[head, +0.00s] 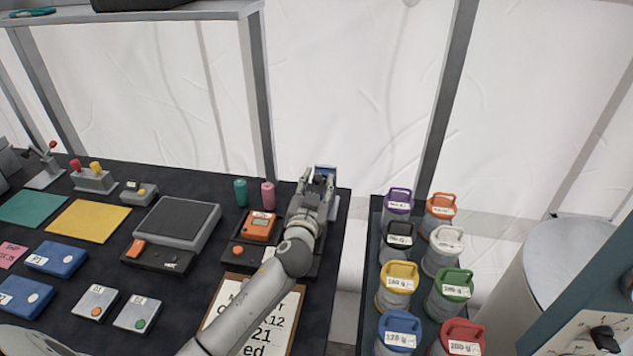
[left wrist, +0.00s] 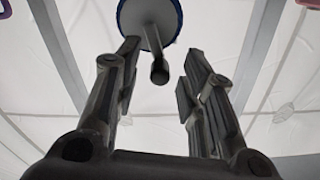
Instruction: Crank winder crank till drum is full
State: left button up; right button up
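My left arm reaches over the right end of the dark table, and my left gripper (head: 320,185) is at the winder (head: 326,170), which it largely hides. A bit of blue on the winder shows just beyond the fingers. In the left wrist view, a blue-rimmed grey disc (left wrist: 135,18) carries a dark crank knob (left wrist: 159,72). My left gripper (left wrist: 163,65) is open, with one finger on each side of the knob and visible gaps to both. How full the drum is cannot be seen. My right gripper is not in view.
An orange device (head: 258,227) and a clipboard (head: 282,318) lie near my arm. Teal (head: 240,191) and pink (head: 268,194) cylinders stand left of the gripper. Several labelled weights with coloured handles, including a purple one (head: 397,201), stand right, across a gap. A metal post rises behind.

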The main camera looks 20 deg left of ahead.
pick_arm(q)
jog(key=shift+w, duration=0.15)
grip_shut()
jog(key=shift+w+d+m, duration=0.1)
jog(key=shift+d+m, duration=0.15)
jog(key=shift+m, duration=0.5)
jog(key=shift+d+m, duration=0.2)
jog(key=shift+m, duration=0.55)
grip_release()
